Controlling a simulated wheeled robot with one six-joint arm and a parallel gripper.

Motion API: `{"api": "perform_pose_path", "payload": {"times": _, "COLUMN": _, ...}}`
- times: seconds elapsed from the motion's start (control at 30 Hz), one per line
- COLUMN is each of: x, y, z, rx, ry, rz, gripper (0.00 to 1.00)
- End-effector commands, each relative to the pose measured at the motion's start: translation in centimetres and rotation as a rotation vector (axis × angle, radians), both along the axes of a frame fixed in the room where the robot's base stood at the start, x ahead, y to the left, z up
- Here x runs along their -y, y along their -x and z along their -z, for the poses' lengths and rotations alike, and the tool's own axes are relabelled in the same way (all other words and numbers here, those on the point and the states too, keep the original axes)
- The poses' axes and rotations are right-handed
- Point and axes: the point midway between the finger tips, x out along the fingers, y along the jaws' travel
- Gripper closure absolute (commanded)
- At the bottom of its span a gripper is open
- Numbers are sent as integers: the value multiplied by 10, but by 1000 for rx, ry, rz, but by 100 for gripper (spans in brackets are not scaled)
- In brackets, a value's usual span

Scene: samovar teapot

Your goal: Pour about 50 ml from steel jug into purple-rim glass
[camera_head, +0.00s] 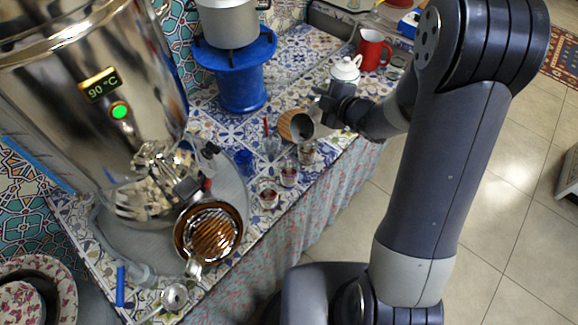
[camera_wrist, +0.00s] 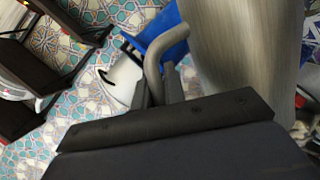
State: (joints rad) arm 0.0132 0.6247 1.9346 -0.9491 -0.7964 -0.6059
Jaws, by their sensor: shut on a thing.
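The steel jug (camera_head: 316,130) is held by its handle in my gripper (camera_head: 326,108). It is tilted, with its dark mouth facing left, above the counter's front edge. In the wrist view, the brushed jug body (camera_wrist: 245,50) fills the upper right, and my gripper (camera_wrist: 158,88) is shut on its curved handle. A small glass (camera_head: 307,153) stands just below the jug's mouth. Two more glasses, a middle one (camera_head: 289,174) and a nearer one (camera_head: 268,194), stand in a row with reddish contents. I cannot tell which rim is purple. No stream of liquid is clear.
A round wooden piece (camera_head: 286,124) is close behind the jug. A white teapot (camera_head: 345,70) and red mug (camera_head: 373,50) stand behind. A blue stand (camera_head: 240,85) holds a pot.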

Motion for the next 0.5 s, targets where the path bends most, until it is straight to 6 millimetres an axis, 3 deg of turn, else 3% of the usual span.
{"api": "perform_pose_path", "payload": {"times": 0.5, "x": -3, "y": 2, "z": -1, "rx": 40, "ry": 27, "rz": 0, "gripper": 100}}
